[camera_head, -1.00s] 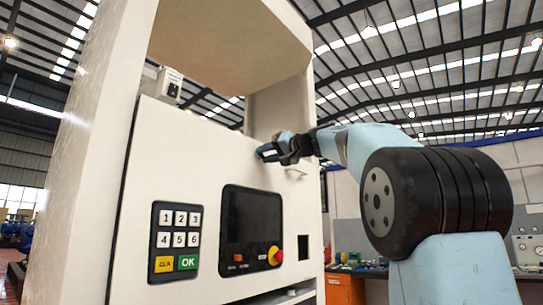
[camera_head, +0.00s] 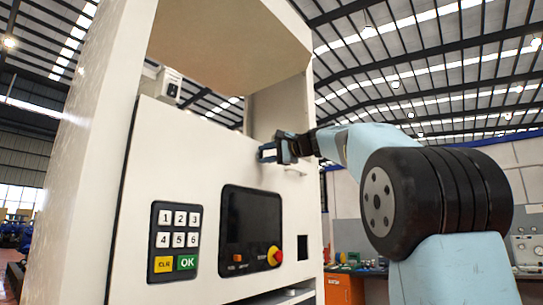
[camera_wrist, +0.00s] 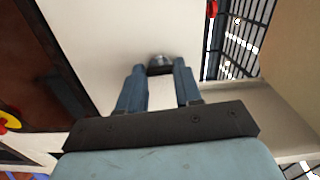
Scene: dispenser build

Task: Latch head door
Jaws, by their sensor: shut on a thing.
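The head door (camera_head: 225,160) is the white front panel of the tall machine, with a keypad and a dark screen. It looks shut, but I cannot tell whether it is latched. My gripper (camera_head: 268,152) is at the door's upper right part. In the wrist view, its two blue fingers (camera_wrist: 157,76) are on either side of a small dark grey latch (camera_wrist: 161,62) by the door's top edge. The gripper is shut on this latch. In the head view, the gripper hides the latch.
The machine's opening above the door is empty near the gripper. A workbench with an orange cabinet (camera_head: 344,290) stands behind at right.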

